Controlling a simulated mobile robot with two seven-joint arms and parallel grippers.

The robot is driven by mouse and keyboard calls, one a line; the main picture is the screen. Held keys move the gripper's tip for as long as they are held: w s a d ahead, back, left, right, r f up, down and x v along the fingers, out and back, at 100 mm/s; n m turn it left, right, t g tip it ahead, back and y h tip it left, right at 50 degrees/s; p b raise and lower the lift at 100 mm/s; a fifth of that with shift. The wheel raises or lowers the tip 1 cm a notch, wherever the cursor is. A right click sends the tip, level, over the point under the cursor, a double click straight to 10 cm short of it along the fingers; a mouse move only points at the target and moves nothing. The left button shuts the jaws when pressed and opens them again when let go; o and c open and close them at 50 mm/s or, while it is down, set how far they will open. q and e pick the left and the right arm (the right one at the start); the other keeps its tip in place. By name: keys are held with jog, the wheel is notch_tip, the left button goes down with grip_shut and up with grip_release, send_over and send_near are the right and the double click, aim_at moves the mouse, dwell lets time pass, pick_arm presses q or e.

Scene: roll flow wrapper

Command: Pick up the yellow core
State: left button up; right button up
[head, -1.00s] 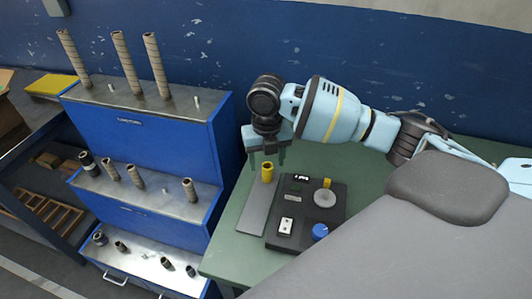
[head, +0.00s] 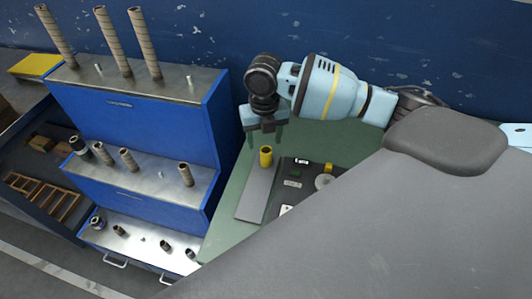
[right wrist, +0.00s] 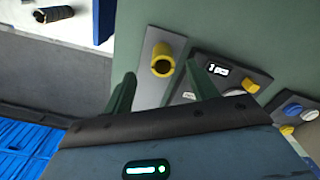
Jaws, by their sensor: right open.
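The yellow core (head: 265,157) is a short hollow cylinder standing upright on a grey plate (head: 256,194) on the green table. My right gripper (head: 265,139) is open and empty, pointing down just above and behind the core in the head view. In the right wrist view the core (right wrist: 163,58) shows its open top, with a slot in its wall, between and beyond the two green fingers of the right gripper (right wrist: 160,76). The fingers look apart from the core. My left gripper is not in view.
A black control box (head: 297,172) with a small display stands right beside the plate, partly hidden by my grey body. A blue stepped rack (head: 140,125) with several brown cores on pegs stands left of the green table (head: 323,140). A blue wall is behind.

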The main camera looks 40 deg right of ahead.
aim_at(266, 152)
jog(key=f, duration=0.5)
jog(key=shift+s+d, duration=0.1)
jog(key=shift+s, duration=0.15)
jog(key=c, duration=1)
jog(key=shift+c, duration=0.2)
